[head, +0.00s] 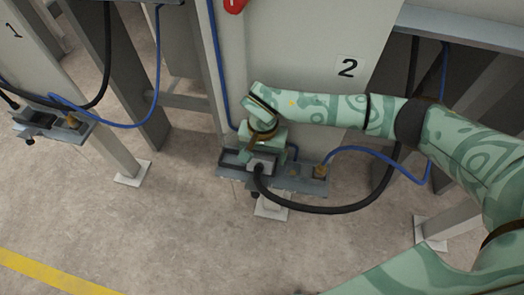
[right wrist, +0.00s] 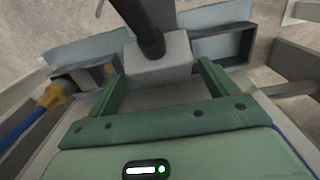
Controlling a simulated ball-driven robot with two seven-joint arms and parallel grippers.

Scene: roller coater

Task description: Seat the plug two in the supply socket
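Plug two is a light grey block (head: 262,164) with a thick black cable, at the bracket under the panel marked 2. It also shows in the right wrist view (right wrist: 160,58), with the cable rising from its top. A dark open-topped housing (right wrist: 222,45), seemingly the supply socket, is right beside it; it shows left of the plug in the head view (head: 234,157). I cannot tell whether they are joined. My right gripper (right wrist: 158,72) is open, its fingers either side of the plug's near part with small gaps. My left gripper is not in view.
A brass fitting (head: 320,171) with a blue hose sits at the bracket's right end. The black cable (head: 330,208) loops below my right arm. A similar bracket (head: 50,124) stands at station 1. The floor in front is clear, with a yellow line (head: 50,275).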

